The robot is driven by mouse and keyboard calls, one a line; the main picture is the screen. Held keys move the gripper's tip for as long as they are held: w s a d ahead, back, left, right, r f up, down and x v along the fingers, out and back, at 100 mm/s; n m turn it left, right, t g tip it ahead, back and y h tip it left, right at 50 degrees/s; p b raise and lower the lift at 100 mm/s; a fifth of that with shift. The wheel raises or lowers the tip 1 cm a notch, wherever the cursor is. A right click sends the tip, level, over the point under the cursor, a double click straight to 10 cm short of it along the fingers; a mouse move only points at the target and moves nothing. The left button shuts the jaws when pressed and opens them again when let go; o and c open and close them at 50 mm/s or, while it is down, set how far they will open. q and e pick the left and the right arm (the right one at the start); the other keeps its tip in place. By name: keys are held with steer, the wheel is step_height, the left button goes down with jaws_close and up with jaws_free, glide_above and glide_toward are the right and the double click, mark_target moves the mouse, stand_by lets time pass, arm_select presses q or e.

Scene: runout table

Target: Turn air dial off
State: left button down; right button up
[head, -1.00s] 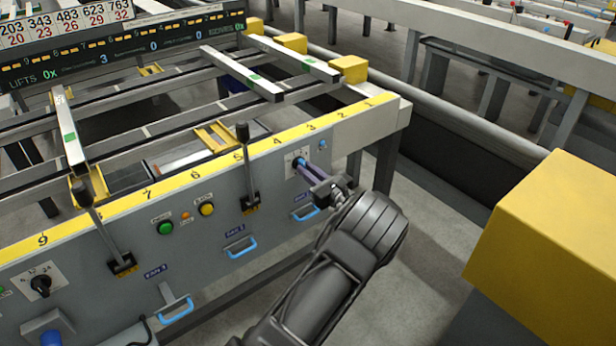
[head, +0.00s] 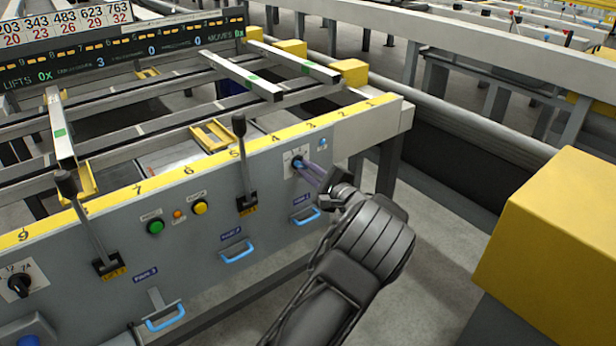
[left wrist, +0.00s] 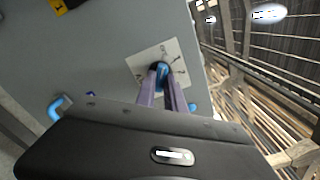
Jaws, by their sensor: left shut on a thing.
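The air dial is a small knob on a white marked plate (head: 289,156) on the grey front panel. Its knob (head: 298,162) is mostly covered by my fingertips. In the left wrist view the knob (left wrist: 161,68) shows dark and blue between the fingers, on the white plate (left wrist: 143,62). My left gripper (head: 303,167) comes up from below right and is shut on the dial. Its two purple fingers (left wrist: 162,85) straddle the knob in the wrist view. I cannot read the plate's marks. My right gripper is not in view.
A second black dial (head: 19,284) is at the panel's far left. Two upright levers (head: 241,160), green (head: 155,227) and yellow (head: 200,208) buttons, and blue handles (head: 238,250) stick out of the panel. A yellow block (head: 550,240) stands at the right.

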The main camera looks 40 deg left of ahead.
arm_select(q)
steer(key=shift+n+b, duration=0.3)
steer(key=shift+n, duration=0.2)
steer(key=c, duration=1.4)
jaws_free()
steer(key=shift+c, duration=0.2)
steer(key=shift+d, duration=0.15)
steer(key=p+v, duration=0.1)
steer(key=v, duration=0.6)
steer(key=shift+d, duration=0.25)
steer(key=shift+s, duration=0.1)
